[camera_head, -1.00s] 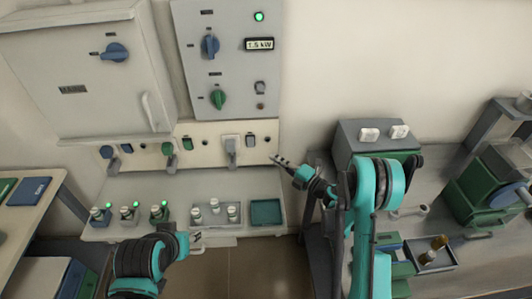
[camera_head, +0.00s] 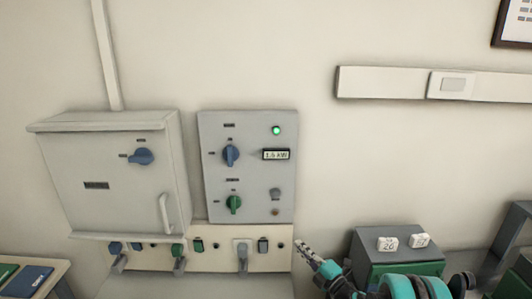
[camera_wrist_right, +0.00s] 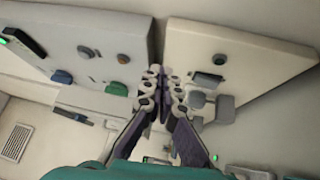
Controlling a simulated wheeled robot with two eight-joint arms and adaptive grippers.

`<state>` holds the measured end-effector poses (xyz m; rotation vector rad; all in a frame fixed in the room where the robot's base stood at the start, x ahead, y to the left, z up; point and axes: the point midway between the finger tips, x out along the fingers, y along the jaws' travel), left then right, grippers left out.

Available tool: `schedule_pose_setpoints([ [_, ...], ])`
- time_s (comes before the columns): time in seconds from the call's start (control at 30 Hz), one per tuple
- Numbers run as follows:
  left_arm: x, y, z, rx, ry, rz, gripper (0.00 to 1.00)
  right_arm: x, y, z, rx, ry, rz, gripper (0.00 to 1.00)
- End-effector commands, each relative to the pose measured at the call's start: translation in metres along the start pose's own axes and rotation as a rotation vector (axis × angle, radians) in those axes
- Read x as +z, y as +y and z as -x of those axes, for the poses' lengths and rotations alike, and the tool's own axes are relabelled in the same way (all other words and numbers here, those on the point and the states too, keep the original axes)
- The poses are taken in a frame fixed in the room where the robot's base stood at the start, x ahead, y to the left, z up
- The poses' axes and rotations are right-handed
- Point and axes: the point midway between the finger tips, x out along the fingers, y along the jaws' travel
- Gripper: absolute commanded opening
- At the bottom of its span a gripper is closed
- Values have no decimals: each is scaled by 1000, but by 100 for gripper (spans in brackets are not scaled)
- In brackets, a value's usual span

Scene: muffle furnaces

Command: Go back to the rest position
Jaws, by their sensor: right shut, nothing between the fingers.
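My right gripper (camera_head: 306,252) shows at the bottom of the head view, just right of the lower socket strip and below the control panel. Its fingers are together and hold nothing. In the right wrist view the same gripper (camera_wrist_right: 163,92) has its fingers closed side by side, pointing towards the wall units, apart from them as far as I can tell. My right arm in teal reaches up from the bottom edge of the head view. My left gripper is outside both current views.
A grey control panel (camera_head: 250,180) with a green light and knobs is on the wall beside a closed grey cabinet (camera_head: 110,200). A socket strip (camera_head: 220,262) runs below. A grey-green box (camera_head: 368,255) with two white blocks stands right. A wall rail (camera_head: 390,84) is above.

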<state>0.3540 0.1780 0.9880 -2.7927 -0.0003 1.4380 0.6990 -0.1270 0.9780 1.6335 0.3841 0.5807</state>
Motion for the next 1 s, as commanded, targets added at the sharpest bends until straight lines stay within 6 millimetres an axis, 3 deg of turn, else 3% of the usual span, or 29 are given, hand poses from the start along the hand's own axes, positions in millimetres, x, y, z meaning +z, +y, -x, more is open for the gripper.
schedule_pose_setpoints([
  [0.03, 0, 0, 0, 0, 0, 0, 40, 5, 27, -2, 27, -53, -38, 0],
  [0.2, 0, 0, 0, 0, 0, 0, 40, 32, 100, 5, 109, -262, -196, 0],
  [0.33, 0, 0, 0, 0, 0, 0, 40, 45, 140, 24, 150, -417, -333, 0],
  [0.5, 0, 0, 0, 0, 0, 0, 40, 51, 167, 60, 168, -610, -526, 0],
  [0.63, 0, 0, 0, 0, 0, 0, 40, 45, 171, 95, 157, -751, -685, 0],
  [0.77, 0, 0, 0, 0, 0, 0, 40, 28, 162, 134, 121, -885, -850, 0],
  [1.0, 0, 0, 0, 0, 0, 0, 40, -32, 119, 211, -16, -1105, -1157, 0],
])
